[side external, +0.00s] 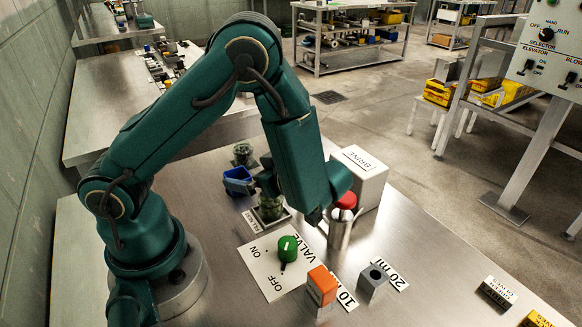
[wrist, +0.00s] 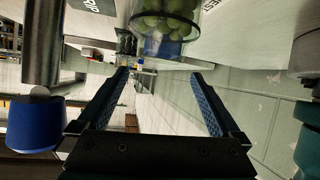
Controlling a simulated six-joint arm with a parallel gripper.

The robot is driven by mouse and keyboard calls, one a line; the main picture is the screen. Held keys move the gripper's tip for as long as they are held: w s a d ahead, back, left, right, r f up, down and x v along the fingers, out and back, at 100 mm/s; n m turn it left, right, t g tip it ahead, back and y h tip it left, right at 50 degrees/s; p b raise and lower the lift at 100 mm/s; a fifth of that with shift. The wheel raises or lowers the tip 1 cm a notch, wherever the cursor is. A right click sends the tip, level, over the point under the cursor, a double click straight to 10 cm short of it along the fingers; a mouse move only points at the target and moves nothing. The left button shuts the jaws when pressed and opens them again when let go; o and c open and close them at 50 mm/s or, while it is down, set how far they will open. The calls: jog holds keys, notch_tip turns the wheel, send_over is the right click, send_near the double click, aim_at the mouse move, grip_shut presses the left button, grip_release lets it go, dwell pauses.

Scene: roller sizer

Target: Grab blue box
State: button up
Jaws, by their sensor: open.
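A small blue box (side external: 238,180), open-topped like a bin, sits on the metal table left of my forearm in the side view. In the wrist view, which looks upside down, a blue patch (wrist: 165,46) shows at the jar; I cannot tell if it is the box. My gripper (wrist: 160,75) is open, with nothing between its two dark fingers. The jar of green round things (wrist: 168,18) is ahead, beyond the fingertips.
A red button on a metal post (side external: 346,201) stands by a white box (side external: 358,178). A valve plate with a green knob (side external: 288,248), an orange-topped block (side external: 321,283) and a grey block (side external: 373,281) are nearer. A blue-capped post (wrist: 35,123) is at wrist-view left.

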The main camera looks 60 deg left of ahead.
aim_at(232, 173)
jog(key=shift+f+m, duration=0.3)
jog(key=shift+f, duration=0.4)
jog(key=shift+x, duration=2.6)
jog(key=shift+w, duration=0.1)
jog(key=c, duration=1.5)
jog(key=shift+o, duration=0.2)
jog(key=shift+r, duration=0.2)
